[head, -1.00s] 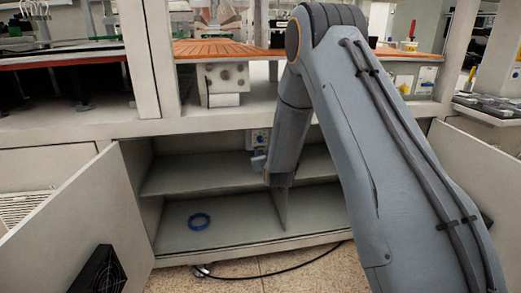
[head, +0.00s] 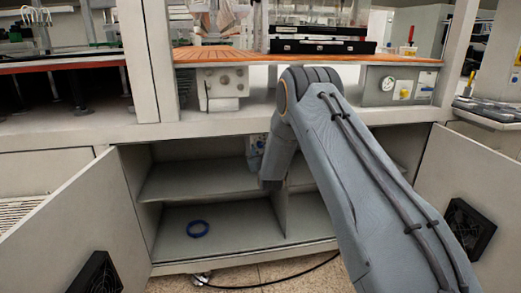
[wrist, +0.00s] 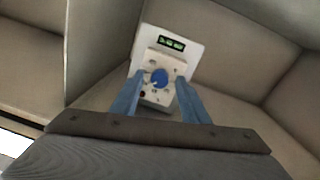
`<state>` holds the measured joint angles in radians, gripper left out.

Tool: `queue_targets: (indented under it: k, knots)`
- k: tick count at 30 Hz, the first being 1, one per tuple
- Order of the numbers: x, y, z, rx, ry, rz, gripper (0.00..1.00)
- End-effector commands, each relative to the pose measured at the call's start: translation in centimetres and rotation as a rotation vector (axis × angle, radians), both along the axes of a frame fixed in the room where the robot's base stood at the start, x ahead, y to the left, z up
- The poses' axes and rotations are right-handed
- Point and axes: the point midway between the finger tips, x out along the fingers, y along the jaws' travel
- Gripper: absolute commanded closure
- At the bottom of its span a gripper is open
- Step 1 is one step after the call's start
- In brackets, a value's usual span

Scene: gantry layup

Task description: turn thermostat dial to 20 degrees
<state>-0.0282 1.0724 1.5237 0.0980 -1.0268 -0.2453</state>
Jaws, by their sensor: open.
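In the wrist view my gripper (wrist: 158,82) is open, with one blue finger on each side of the dial. I cannot tell whether the fingers touch it. The dial's setting is too small to read.
The open cabinet doors (head: 62,222) stand left and right (head: 470,195) of my arm. A shelf (head: 195,181) and an upright divider split the cabinet. The orange worktop (head: 215,56) is above.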

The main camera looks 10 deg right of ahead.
Motion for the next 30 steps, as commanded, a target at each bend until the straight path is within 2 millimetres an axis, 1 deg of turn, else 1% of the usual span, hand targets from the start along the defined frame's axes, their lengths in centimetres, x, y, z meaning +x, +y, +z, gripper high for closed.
queue_targets:
  k: [7,11,12,14,15,23,30]
  knots:
    - [0.10,-0.02,0.04,0.000,0.000,0.000,0.59]
    - [0.09,-0.02,0.04,0.000,0.000,0.000,0.81]
    - [0.09,-0.02,0.05,0.000,0.000,0.000,0.88]
    - [0.08,-0.02,0.05,0.000,0.000,0.000,0.98]
    - [0.08,-0.02,0.05,0.000,0.000,0.000,1.00]
    - [0.08,-0.02,0.01,-0.029,-0.001,-0.001,1.00]
    - [0.08,-0.04,-0.06,-0.154,-0.001,0.000,1.00]
